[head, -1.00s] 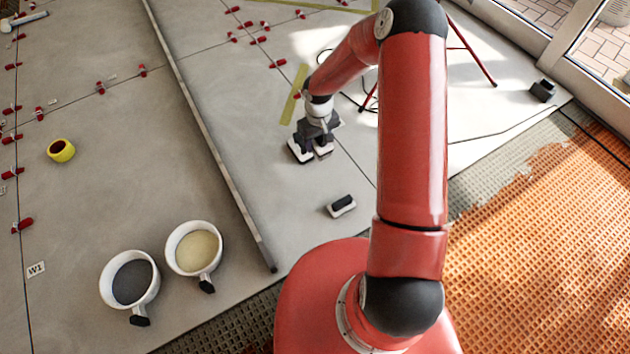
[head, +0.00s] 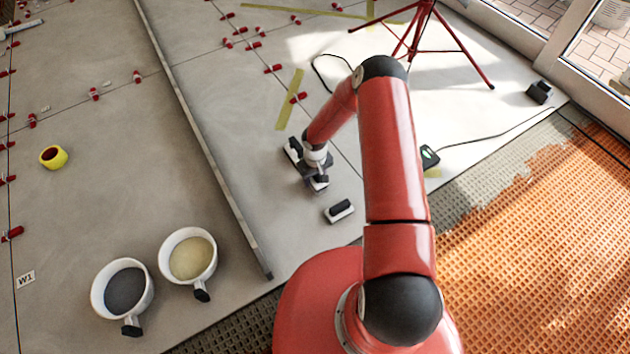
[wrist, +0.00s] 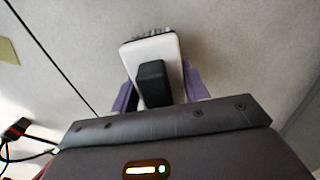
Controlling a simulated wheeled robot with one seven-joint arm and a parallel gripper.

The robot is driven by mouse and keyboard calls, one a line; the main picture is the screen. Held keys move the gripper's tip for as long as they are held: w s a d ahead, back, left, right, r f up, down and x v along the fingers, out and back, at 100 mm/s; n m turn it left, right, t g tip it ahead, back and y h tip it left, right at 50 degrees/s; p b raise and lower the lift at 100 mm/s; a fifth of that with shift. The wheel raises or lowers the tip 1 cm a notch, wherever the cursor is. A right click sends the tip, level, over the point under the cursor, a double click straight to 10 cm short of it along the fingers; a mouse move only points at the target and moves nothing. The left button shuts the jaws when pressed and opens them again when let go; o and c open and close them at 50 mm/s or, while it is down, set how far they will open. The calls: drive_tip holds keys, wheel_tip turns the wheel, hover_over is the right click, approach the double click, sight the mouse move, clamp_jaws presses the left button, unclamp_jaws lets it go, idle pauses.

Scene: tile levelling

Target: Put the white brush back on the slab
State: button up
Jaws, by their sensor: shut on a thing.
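The white brush (wrist: 151,54) has a white body, a black handle and dark bristles at its far edge in the wrist view. My gripper (wrist: 154,95) is shut on it, with purple fingers on either side of the handle. I cannot tell whether the brush touches the slab.
Two pots, a dark-filled one (head: 124,287) and a cream-filled one (head: 189,257), stand left of a long straight bar (head: 205,150). A red tripod (head: 418,38) stands behind.

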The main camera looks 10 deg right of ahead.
drive_tip(key=shift+f, duration=1)
drive_tip(key=o, duration=1.2)
drive_tip(key=shift+f, duration=0.1)
